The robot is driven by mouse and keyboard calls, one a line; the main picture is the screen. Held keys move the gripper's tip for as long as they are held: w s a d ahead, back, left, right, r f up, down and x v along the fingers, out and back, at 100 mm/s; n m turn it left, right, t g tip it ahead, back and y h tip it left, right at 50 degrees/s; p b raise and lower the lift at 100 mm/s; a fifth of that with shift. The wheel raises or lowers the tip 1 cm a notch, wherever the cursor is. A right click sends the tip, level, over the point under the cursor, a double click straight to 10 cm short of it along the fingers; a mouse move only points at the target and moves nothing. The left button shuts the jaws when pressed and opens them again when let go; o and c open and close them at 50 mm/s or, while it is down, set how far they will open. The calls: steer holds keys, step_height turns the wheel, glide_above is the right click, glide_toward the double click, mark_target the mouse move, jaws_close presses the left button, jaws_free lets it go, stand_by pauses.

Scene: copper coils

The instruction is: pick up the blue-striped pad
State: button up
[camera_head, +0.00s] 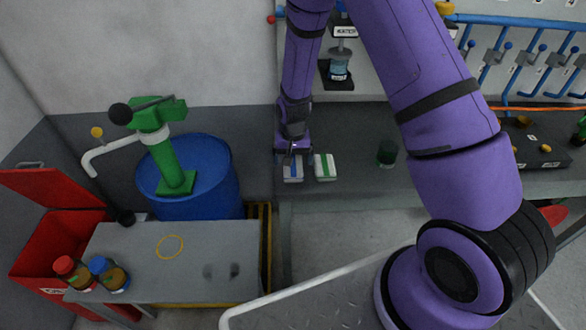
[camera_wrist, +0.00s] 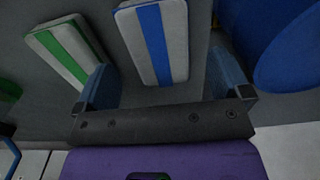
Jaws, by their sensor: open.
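The blue-striped pad (camera_head: 293,173) is a white block with a blue stripe, lying on the grey counter in the head view. In the wrist view the blue-striped pad (camera_wrist: 177,38) is ahead of my gripper (camera_wrist: 159,66), its near end between the two finger lines. The fingers are open, with a gap on each side of the pad. Neither finger visibly touches it. In the head view my gripper (camera_head: 291,149) is at the far end of the pad and hides part of it. How high the fingers are above the counter is unclear.
A green-striped pad (camera_head: 325,167) lies just right of it; it also shows in the wrist view (camera_wrist: 66,52). A dark green cup (camera_head: 387,153) stands further right on the counter. A blue drum (camera_head: 213,190) with a green pump (camera_head: 165,160) stands left of the counter.

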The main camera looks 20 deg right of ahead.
mark_target(293, 165)
steer(key=shift+f, duration=1.75)
steer(key=c, duration=1.1)
steer(key=shift+o, duration=0.2)
steer(key=shift+r, duration=0.15)
steer(key=shift+r, duration=0.6)
step_height(293, 165, up, 2)
steer(key=shift+r, duration=0.1)
steer(key=s+r, duration=0.1)
steer(key=s, duration=1.5)
steer(key=shift+r, duration=0.15)
